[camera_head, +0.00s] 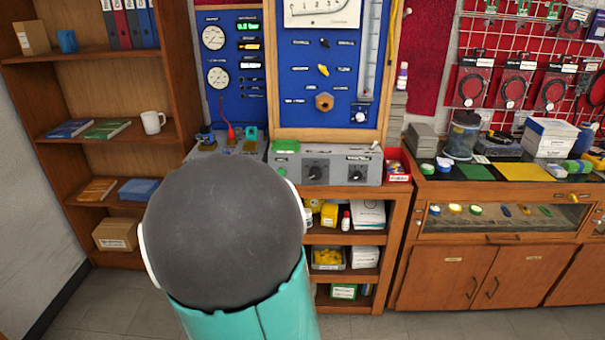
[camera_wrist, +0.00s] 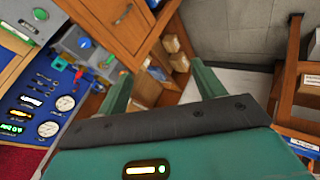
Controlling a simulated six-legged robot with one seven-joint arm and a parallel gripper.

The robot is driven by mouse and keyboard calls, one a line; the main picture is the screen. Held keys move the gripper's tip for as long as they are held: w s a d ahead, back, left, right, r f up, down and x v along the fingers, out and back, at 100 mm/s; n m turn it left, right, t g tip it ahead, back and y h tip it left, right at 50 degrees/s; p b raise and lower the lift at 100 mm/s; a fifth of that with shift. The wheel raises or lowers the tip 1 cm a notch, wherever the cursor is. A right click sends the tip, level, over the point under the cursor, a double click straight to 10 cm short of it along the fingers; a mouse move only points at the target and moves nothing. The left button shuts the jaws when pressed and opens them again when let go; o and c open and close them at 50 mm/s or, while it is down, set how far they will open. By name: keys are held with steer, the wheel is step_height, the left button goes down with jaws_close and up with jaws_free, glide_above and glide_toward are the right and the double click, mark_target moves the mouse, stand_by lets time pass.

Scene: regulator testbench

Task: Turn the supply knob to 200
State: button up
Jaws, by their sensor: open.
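A grey control box (camera_head: 330,165) sits on the wooden bench below the blue panel. Its front has two dark round knobs, a left knob (camera_head: 315,173) and a right knob (camera_head: 356,173). Their labels are too small to read, so I cannot tell which is the supply knob or where either points. My gripper (camera_wrist: 162,85) shows in the wrist view with its two teal fingers apart and nothing between them. It touches neither knob.
The blue panel (camera_head: 227,110) carries gauges and lit displays; it shows tilted in the wrist view (camera_wrist: 35,105). A bookshelf (camera_head: 95,50) stands left, with a white mug (camera_head: 153,122). A cabinet (camera_head: 470,270) stands right. A red box (camera_head: 397,170) sits close beside the control box.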

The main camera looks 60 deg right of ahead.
steer(key=s+d+f+n+h, duration=0.2)
steer(key=d+f+h, duration=0.15)
steer(key=d, duration=0.65)
steer(key=n+t+h, duration=0.1)
steer(key=n+h, duration=0.6)
steer(key=n, duration=1)
glide_toward(316, 174)
steer(key=x, duration=1)
steer(key=shift+w+f, duration=0.1)
steer(key=c, duration=1)
